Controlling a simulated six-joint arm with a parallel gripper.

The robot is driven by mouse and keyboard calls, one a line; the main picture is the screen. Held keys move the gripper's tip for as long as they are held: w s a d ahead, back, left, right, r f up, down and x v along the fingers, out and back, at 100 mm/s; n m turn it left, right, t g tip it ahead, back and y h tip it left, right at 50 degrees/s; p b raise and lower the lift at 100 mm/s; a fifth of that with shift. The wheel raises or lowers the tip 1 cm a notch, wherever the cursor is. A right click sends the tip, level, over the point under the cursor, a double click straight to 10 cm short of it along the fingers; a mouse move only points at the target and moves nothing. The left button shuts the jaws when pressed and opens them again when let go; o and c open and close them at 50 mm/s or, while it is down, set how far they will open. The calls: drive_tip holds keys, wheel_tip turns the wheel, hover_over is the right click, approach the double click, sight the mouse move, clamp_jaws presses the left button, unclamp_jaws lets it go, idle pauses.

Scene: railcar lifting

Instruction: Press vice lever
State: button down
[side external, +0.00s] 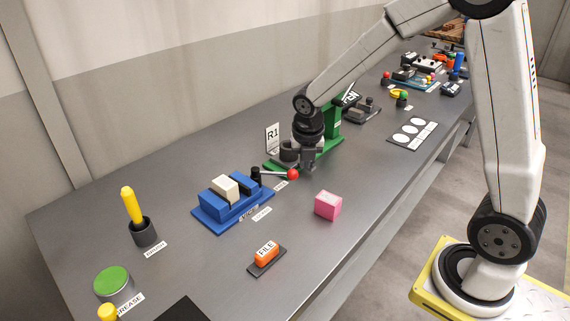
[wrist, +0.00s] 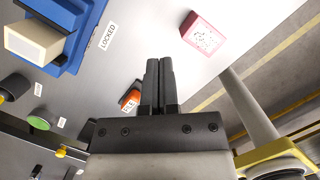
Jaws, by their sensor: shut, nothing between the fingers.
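The blue vice (side external: 232,208) sits on the grey bench with a cream block (side external: 225,186) between its jaws; part of the vice shows at the upper left of the wrist view (wrist: 70,22). Its lever, with a red ball (side external: 293,174) at the end, sticks out to the right from a black pivot (side external: 256,174). My gripper (side external: 308,168) is just right of the red ball; I cannot tell whether they touch. In the wrist view my gripper's fingers (wrist: 160,62) are together and empty. The lever is not visible there. A LOCKED label (wrist: 108,36) lies beside the vice.
A pink block (side external: 328,205) and an orange file (side external: 266,252) lie in front of the vice. A green stand (side external: 329,142) with an R1 sign (side external: 272,137) is close behind my gripper. A brush holder (side external: 144,232) stands left. The bench between the pink block and file is clear.

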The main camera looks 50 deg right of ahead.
drive_tip(key=shift+v, duration=1.15)
drive_tip(key=shift+s, duration=0.1)
drive_tip(key=s+a+f+m+y, duration=0.1)
drive_tip(key=s+m, duration=0.5)
drive_tip(key=m, duration=0.7)
drive_tip(key=s+a+f+m, duration=0.3)
drive_tip(key=s+m, duration=0.3)
drive_tip(key=m, duration=0.8)
drive_tip(key=shift+a+t+y, duration=0.4)
drive_tip(key=shift+a, duration=0.3)
